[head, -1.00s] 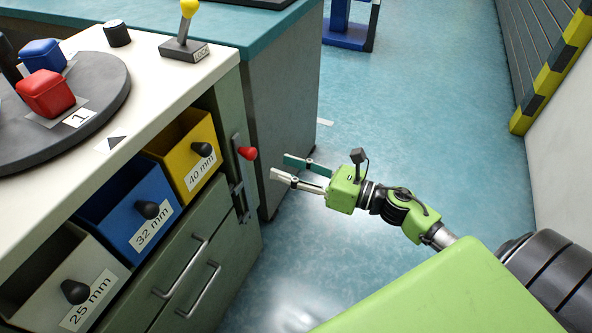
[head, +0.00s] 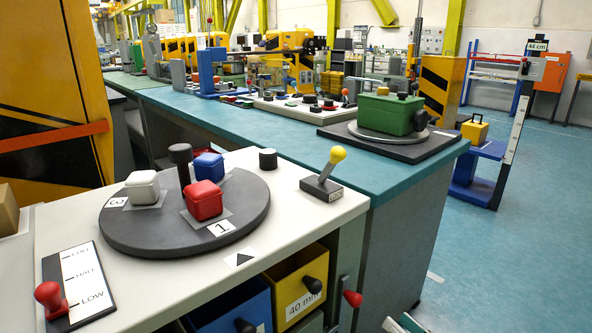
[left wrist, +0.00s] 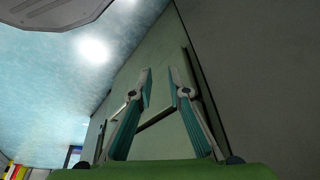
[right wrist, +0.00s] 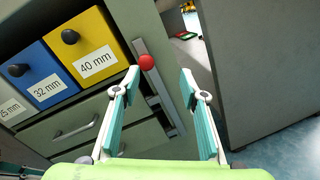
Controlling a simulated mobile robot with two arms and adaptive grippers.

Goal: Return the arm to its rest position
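My right gripper (right wrist: 165,85) is open and empty in the right wrist view, facing the cabinet front. A red ball knob (right wrist: 146,62) on a vertical slot plate lies beyond its left finger; I see no contact. In the head view only the tips of my right gripper (head: 402,324) show at the bottom edge, below and right of the red knob (head: 352,298). My left gripper (left wrist: 160,85) is open and empty in the left wrist view, facing a grey-green panel. It is not in the head view.
A turntable (head: 130,225) with white, blue and red boxes stands on the white top. A yellow-knobbed lever (head: 338,155) and a red-knobbed slider (head: 50,296) are on it too. Yellow (right wrist: 88,35) and blue (right wrist: 38,62) bins sit below.

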